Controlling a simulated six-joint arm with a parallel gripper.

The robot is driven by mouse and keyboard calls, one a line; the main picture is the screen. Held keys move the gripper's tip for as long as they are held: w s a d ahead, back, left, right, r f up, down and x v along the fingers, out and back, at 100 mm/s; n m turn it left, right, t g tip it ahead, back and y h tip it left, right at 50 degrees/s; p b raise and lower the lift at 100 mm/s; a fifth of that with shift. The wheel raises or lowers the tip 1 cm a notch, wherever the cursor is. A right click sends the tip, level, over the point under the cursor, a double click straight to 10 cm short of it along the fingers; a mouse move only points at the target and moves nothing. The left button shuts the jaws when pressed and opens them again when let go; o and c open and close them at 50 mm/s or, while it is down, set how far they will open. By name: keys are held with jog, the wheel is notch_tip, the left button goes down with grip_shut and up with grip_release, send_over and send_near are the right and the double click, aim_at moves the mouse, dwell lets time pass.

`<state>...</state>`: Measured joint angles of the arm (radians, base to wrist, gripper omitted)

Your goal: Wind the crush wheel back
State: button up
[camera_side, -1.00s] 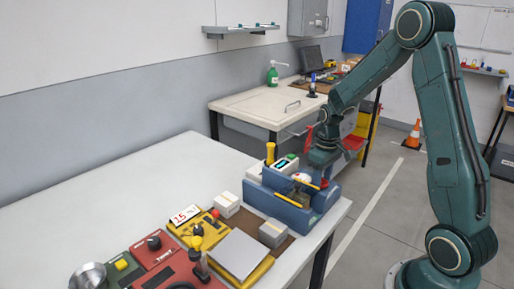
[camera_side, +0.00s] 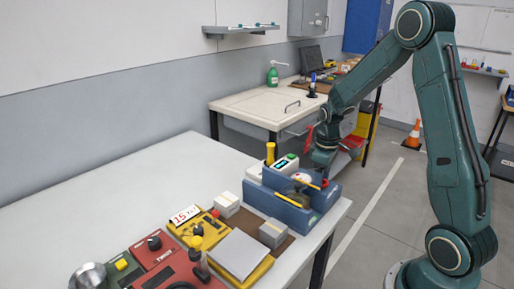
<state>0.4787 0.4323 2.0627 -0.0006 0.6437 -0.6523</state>
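A blue device (camera_side: 308,218) with two raised walls stands at the right end of the white table. Between its walls are a small white-and-red part (camera_side: 303,178) and a tan piece, with a yellow bar (camera_side: 288,200) on the front wall. I cannot tell for sure which part is the crush wheel. My gripper (camera_side: 325,171) is at the back right of the blue device, close to its rear wall. Its fingers are small and partly hidden, so their opening and any contact do not show.
Small grey-white boxes (camera_side: 272,233), a yellow scale-like unit (camera_side: 240,255) and a red panel (camera_side: 165,262) lie to the left. The table's back left is clear.

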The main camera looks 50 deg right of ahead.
jog(key=shift+o, duration=0.3)
jog(key=shift+r, duration=0.1)
notch_tip(320, 180, up, 14)
jog(key=shift+f, duration=0.2)
dwell(0.5)
jog(key=shift+a, duration=0.1)
jog(key=s+a+r+t, duration=0.3)
jog(key=s+a+r, duration=0.35)
jog(key=a, duration=0.35)
jog(key=s+a+m+t, duration=0.2)
jog(key=s+a, duration=0.6)
jog(key=s, duration=0.2)
jog(key=shift+s+f+t, duration=0.25)
jog(key=shift+f+t, duration=0.05)
jog(key=shift+f, duration=0.05)
